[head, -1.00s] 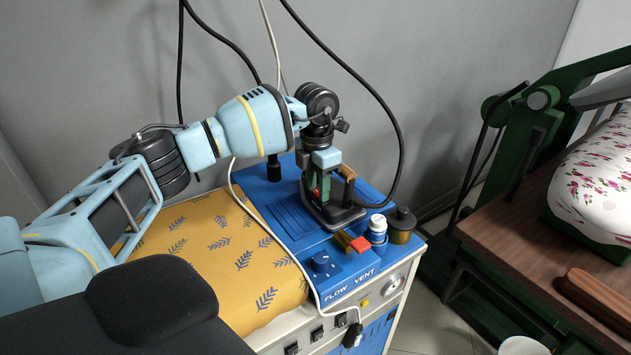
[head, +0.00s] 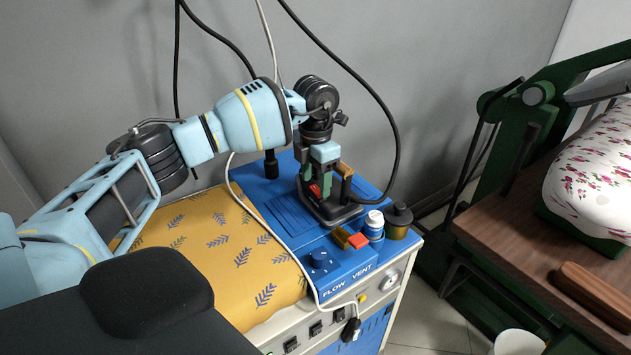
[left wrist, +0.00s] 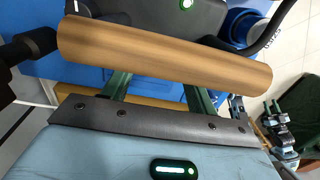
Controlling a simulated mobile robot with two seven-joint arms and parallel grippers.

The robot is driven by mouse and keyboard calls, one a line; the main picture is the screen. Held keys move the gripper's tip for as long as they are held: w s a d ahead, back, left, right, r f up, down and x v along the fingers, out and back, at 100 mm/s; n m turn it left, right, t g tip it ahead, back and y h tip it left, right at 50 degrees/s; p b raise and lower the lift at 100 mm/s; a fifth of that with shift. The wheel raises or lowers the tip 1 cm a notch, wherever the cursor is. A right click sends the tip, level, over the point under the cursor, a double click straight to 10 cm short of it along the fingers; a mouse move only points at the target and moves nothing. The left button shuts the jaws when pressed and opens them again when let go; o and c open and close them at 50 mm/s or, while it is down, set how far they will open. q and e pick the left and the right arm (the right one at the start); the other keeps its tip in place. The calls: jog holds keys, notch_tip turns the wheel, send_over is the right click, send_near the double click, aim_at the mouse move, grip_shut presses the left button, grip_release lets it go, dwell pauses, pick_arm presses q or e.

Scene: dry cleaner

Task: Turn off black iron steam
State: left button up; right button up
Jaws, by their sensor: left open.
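The black iron (head: 330,213) stands on the blue top of the ironing station. Its wooden handle (head: 346,169) also crosses the left wrist view (left wrist: 165,57). A small lit green spot (left wrist: 186,4) shows on the iron's black body at the top of the left wrist view. My left gripper (head: 321,187) is over the iron, beside its handle. Its green fingers (left wrist: 158,90) are apart, and the handle partly hides them in the left wrist view. I cannot tell whether a fingertip touches the iron.
A black hose and white cord hang nearby. A wooden table (head: 520,215) stands right.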

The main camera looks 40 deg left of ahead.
aim_at(316, 191)
pick_arm(q)
notch_tip(316, 191, up, 6)
jog(key=shift+r, duration=0.35)
dwell(0.5)
